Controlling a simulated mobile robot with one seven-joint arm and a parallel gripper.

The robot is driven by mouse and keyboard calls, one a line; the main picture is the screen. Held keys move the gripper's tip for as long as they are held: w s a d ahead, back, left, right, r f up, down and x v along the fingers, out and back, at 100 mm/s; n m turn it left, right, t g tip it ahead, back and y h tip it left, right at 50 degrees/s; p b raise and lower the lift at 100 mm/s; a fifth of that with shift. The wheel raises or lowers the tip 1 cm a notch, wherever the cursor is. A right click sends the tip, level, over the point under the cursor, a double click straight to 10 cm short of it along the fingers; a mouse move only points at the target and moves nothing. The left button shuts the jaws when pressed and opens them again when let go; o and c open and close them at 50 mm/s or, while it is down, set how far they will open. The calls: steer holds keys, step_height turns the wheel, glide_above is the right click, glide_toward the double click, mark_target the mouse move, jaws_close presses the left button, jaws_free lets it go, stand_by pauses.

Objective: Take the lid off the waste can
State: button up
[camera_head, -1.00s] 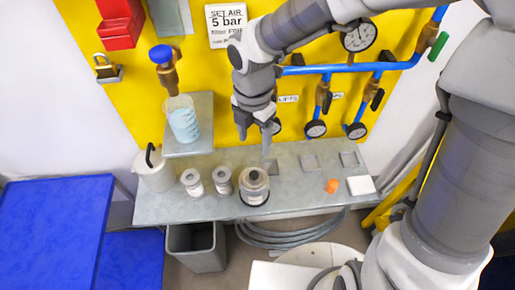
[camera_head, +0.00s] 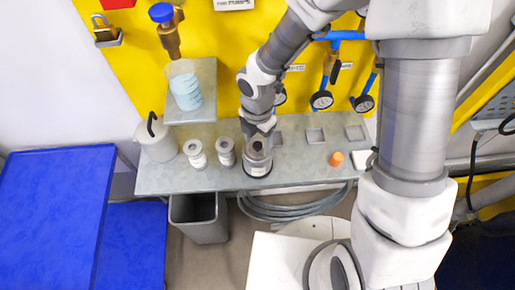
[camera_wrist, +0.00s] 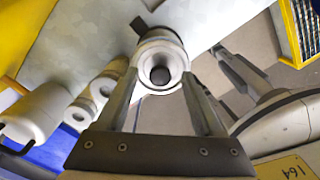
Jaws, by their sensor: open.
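The white can with a black arched handle on top (camera_head: 156,139) stands at the left end of the grey bench and appears to be the waste can with its lid on. It also shows at the left of the wrist view (camera_wrist: 36,112). My gripper (camera_head: 258,133) is well to its right, pointing down over a grey canister (camera_head: 257,168) with a dark round centre. In the wrist view my gripper (camera_wrist: 159,80) is open, with one finger on each side of the canister's top (camera_wrist: 160,50). Whether the fingers touch it I cannot tell.
Two small white jars (camera_head: 195,155) stand between the white can and the canister. An open grey bin (camera_head: 203,230) stands on the floor below. The bench (camera_head: 295,172) has square recesses and an orange piece (camera_head: 336,159). A raised block holds a blue-white beaker (camera_head: 186,92).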

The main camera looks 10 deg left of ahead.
jaws_close()
stand_by(0.3)
stand_by(0.3)
